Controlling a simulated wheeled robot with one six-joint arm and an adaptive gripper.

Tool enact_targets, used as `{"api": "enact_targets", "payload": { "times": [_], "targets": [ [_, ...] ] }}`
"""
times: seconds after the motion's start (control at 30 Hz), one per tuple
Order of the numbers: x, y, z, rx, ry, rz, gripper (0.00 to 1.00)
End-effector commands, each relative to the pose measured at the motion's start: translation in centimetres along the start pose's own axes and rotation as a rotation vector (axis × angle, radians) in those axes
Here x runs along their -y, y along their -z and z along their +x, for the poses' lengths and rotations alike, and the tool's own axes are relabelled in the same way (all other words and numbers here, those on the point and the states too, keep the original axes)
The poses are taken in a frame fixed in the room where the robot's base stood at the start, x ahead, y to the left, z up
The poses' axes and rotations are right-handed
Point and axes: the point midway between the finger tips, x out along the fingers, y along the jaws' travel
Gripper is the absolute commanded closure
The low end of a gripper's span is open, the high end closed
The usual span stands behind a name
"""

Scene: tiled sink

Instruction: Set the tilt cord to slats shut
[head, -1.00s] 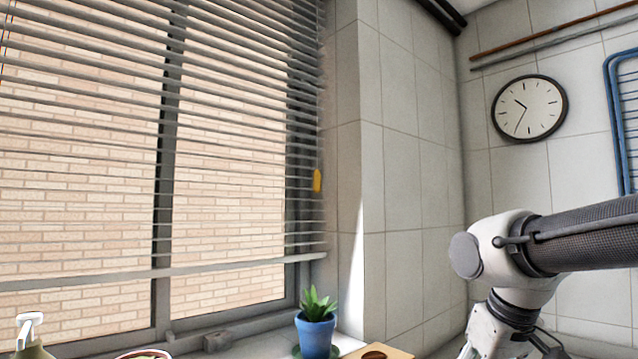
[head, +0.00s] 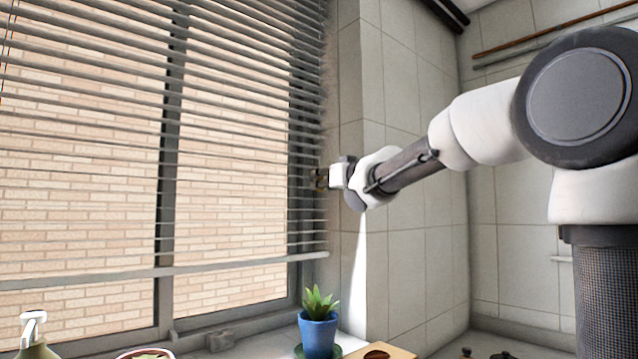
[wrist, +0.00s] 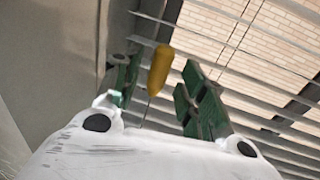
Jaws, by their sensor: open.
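The tilt cord's yellow pull (wrist: 160,70) hangs between the green-padded fingers of my gripper (wrist: 158,88) in the wrist view. The fingers are spread, with a gap visible on the left side; the pull lies closer to the right finger, and I cannot tell whether they touch. In the head view my gripper (head: 322,179) is at the right edge of the blind (head: 240,110) and mostly hides the pull. The blind's slats look open, with the brick wall showing between them.
A potted plant (head: 318,332) stands on the sill below my gripper, beside a wooden board (head: 380,352). A soap bottle (head: 34,335) is at the lower left. The tiled wall corner (head: 375,120) is close on the right of my gripper.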

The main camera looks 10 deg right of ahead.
Motion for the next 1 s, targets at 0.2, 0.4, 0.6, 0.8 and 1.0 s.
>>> {"api": "enact_targets", "payload": {
  "times": [0.2,0.4,0.6,0.8,1.0],
  "targets": [
    [0.0,0.0,2.8,0.000,0.000,0.000,0.58],
    [0.0,0.0,3.3,0.001,-0.001,0.001,0.58],
    [0.0,0.0,3.2,0.001,-0.001,0.001,0.69],
    [0.0,0.0,3.2,0.001,-0.001,0.001,1.00],
    [0.0,0.1,3.2,0.000,-0.001,0.000,1.00]
  ]
}}
